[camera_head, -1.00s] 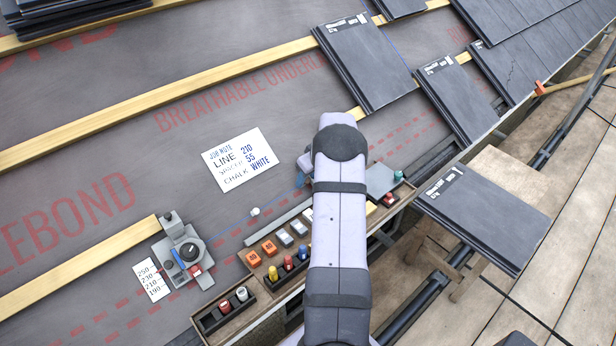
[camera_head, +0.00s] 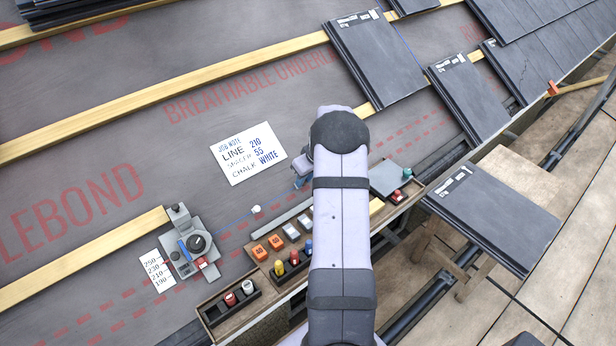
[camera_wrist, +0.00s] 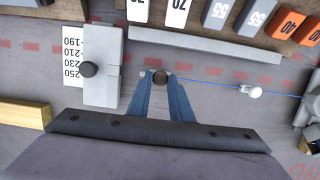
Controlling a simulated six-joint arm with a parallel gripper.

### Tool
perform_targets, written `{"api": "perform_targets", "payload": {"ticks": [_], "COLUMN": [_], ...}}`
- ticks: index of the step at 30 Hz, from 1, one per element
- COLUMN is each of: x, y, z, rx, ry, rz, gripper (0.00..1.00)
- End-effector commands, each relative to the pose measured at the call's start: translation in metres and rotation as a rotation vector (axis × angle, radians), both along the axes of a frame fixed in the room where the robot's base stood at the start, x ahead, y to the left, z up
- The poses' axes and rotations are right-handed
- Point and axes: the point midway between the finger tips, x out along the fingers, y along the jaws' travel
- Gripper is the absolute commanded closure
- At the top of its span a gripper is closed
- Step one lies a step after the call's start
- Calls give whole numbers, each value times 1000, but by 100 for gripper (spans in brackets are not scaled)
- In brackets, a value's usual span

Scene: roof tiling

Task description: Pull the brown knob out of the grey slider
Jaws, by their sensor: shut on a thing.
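In the wrist view my gripper (camera_wrist: 159,80) has its blue fingers closed on a small round dark brown knob (camera_wrist: 160,77). The knob shows end-on between the fingertips. The grey slider (camera_wrist: 103,90) is left of the fingers, beside a card numbered 190 to 250, with a visible gap between it and the knob. A round black knob (camera_wrist: 88,69) sits on the slider's left side. Whether the held knob is above the underlay or touching it cannot be told. In the head view my arm covers the slider and the knob; only a bit of blue finger shows left of the arm.
A wooden tray (camera_head: 215,308) with spacer blocks and chalk bottles runs along the lower edge. A grey strip (camera_wrist: 205,43) lies before it. A white chalk-line piece (camera_wrist: 252,91) is right of the fingers. A second gauge (camera_head: 180,218) stands left, by a batten.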

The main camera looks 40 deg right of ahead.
Motion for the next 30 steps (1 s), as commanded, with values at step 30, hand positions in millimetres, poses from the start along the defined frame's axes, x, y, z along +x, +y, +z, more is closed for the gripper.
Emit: {"api": "perform_targets", "payload": {"ticks": [30], "x": [-21], "y": [-2], "z": [51], "rx": [-3], "ry": [-2], "rz": [-1], "gripper": [62]}}
